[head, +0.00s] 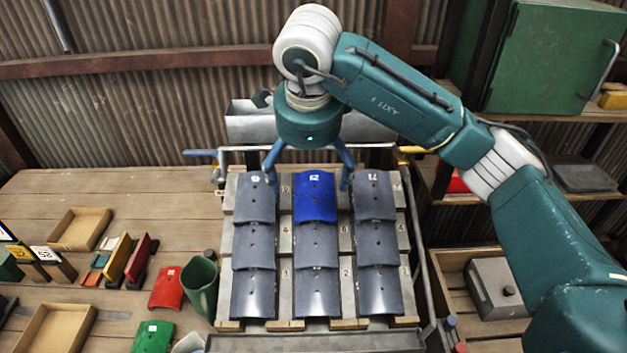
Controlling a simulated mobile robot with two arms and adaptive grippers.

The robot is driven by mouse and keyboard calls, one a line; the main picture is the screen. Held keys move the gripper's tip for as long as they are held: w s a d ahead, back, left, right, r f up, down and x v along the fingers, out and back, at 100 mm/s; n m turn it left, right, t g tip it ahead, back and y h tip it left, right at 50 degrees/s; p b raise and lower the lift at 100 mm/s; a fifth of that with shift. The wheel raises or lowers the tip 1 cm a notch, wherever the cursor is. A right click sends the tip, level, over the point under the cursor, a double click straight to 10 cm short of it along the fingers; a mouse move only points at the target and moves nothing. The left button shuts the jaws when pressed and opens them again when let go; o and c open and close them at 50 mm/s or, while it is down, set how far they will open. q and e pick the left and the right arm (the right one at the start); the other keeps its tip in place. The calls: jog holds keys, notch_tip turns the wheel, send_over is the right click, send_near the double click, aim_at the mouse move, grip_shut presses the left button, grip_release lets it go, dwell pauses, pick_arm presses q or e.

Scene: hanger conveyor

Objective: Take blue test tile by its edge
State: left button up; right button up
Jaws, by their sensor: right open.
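The blue test tile (315,207) lies at the top of the middle column on a sloped rack. My right gripper (309,178) is open and empty at the tile's upper edge, pointing down. Its left finger shows near the top corner of the left grey tile (254,205), its right finger in the gap between the blue tile and the right grey tile (375,205). I cannot tell whether either finger touches anything. My left gripper is not in view.
More grey tiles (317,245) fill the rack below. A grey box (497,288) is in a wooden tray at right. A grey trough (250,128) is behind the gripper.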

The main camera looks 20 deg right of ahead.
aim_at(311, 193)
jog(key=x, duration=0.2)
jog(key=p+x, duration=0.1)
jog(key=shift+s+d+f, duration=0.1)
jog(key=shift+f, duration=0.65)
jog(key=p+x, duration=0.1)
jog(key=x, duration=0.1)
jog(key=p+x, duration=0.2)
jog(key=x, duration=0.1)
jog(key=shift+w+d, duration=0.15)
jog(key=shift+w, duration=0.1)
jog(key=shift+w+f, duration=0.1)
jog(key=shift+f, duration=0.2)
jog(key=shift+c, duration=0.5)
pick_arm(q)
jog(key=r, duration=0.1)
jog(key=s+r, duration=0.1)
jog(key=r, duration=0.1)
jog(key=s+r, duration=0.1)
jog(key=shift+a+r, duration=0.15)
pick_arm(e)
jog(key=c, duration=1.2)
